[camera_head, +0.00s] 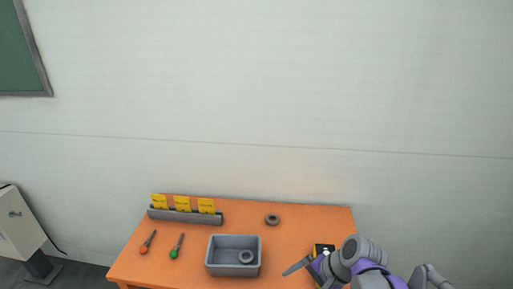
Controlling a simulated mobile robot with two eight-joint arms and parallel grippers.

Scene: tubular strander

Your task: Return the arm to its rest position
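My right arm, grey and purple, comes in from the lower right over the right end of the orange table (188,270). My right gripper (297,267) is near the front right of the table, with a dark finger pointing left toward the grey bin. I cannot make out two separate fingertips, so its opening is unclear. No held thing can be made out. My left arm and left gripper are not in view.
A grey bin (221,269) holds a grey ring (246,257). Another ring (272,219) lies behind it. An orange-handled tool (147,243) and a green-handled tool (176,247) lie left. A rack with yellow cards (182,203) stands behind.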

